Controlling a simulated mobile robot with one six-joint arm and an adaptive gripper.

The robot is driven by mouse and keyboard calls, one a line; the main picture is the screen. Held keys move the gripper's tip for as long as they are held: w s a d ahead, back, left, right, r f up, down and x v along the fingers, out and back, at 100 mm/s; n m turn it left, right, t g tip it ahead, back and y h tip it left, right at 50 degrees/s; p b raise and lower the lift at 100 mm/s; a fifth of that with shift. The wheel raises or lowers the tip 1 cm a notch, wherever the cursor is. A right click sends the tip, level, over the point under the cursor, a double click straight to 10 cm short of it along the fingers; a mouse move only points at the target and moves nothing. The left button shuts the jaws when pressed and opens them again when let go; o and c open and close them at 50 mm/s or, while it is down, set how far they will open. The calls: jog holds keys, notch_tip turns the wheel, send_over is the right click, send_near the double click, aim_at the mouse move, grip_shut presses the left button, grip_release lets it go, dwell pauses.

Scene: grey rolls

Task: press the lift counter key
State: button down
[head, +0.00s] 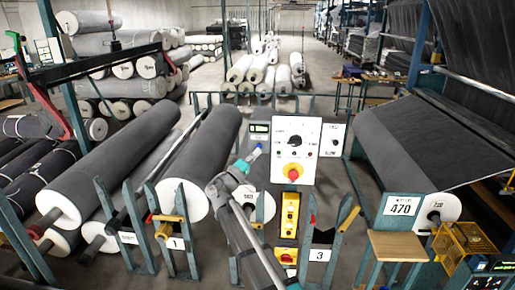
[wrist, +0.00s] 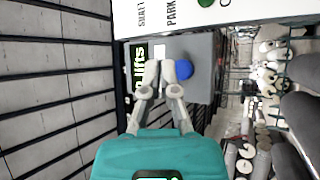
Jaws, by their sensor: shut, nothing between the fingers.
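The lift counter is a grey box (wrist: 205,60) with a green-lit display and the word "lifts", seen sideways in the wrist view. Its round blue key (wrist: 185,69) sits on the box face. My gripper (wrist: 162,68) is shut and empty, its fingertips just left of the blue key in that view, partly covering the face between key and display. I cannot tell whether they touch the box. In the head view, the counter's display (head: 259,128) shows left of the white panel, and my gripper (head: 253,155) points up at it from below.
The white control panel (head: 305,135), with a black dial and red knob, stands close right of the counter. A yellow button box (head: 290,215) hangs below it. Large grey rolls (head: 205,155) lie on stands to the left. A fabric roll (head: 420,150) is at right.

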jog(key=shift+s, duration=1.95)
jog(key=s+d+f+m+g+y+b, duration=0.2)
jog(key=s+d+f+g, duration=0.3)
jog(key=d+f, duration=0.5)
jog(key=s+d+f+m+g+y+b, duration=0.1)
jog(key=s+d+f+m+g+b, duration=0.1)
jog(key=d+f+g, duration=0.6)
jog(key=s+d+f+m+g+y+b, duration=0.1)
jog(key=s+d+f+g+y+b, duration=0.1)
jog(key=s+f+y, duration=0.4)
jog(key=s+d+f+m+g+y+b, duration=0.1)
jog(key=s+d+f+g+y+b, duration=0.1)
jog(key=s+f+y, duration=0.4)
jog(key=s+d+f+b, duration=0.1)
jog(key=s+f, duration=0.3)
jog(key=f, duration=0.1)
jog(key=shift+s+f, duration=0.3)
jog(key=shift+s, duration=0.1)
